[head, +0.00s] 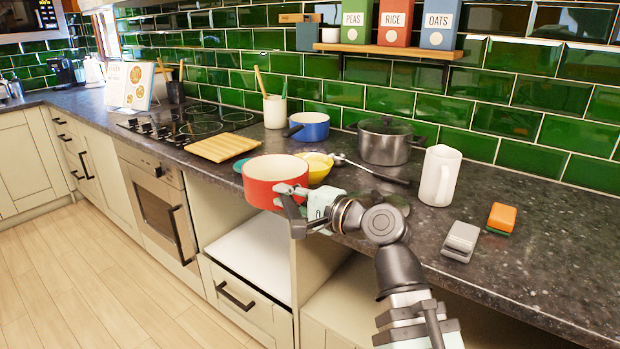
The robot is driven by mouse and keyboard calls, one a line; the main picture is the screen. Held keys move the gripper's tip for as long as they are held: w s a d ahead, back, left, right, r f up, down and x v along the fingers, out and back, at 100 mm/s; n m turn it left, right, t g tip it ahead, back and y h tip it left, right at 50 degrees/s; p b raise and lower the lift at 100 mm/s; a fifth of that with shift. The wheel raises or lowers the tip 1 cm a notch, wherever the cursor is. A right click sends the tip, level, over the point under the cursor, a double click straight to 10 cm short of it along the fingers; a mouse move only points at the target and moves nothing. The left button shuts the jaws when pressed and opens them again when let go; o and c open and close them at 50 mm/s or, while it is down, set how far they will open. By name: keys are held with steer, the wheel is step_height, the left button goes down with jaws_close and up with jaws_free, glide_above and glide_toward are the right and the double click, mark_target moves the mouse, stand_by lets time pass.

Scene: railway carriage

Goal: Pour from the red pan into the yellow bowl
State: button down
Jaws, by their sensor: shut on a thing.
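The red pan (270,192), with a pale cream inside, is at the counter's front edge and looks about level. My gripper (292,197) is shut on the red pan at its right side; the gripper hides the pan's handle. The yellow bowl (321,172) sits on the counter just behind and right of the pan, and the pan partly covers it. The bowl holds something pale yellow. I cannot tell what is in the pan, nor whether the pan touches the counter.
A wooden board (222,147) lies left, beside the hob (185,122). A blue pot (309,127), a lidded grey pot (384,142) and a ladle (375,171) are behind.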

steer(key=shift+s+f+b, duration=0.2)
steer(key=shift+f+b, duration=0.45)
steer(key=shift+f, duration=0.2)
steer(key=shift+r+p, duration=0.35)
steer(key=shift+r+p, duration=1.5)
steer(key=shift+r, duration=0.1)
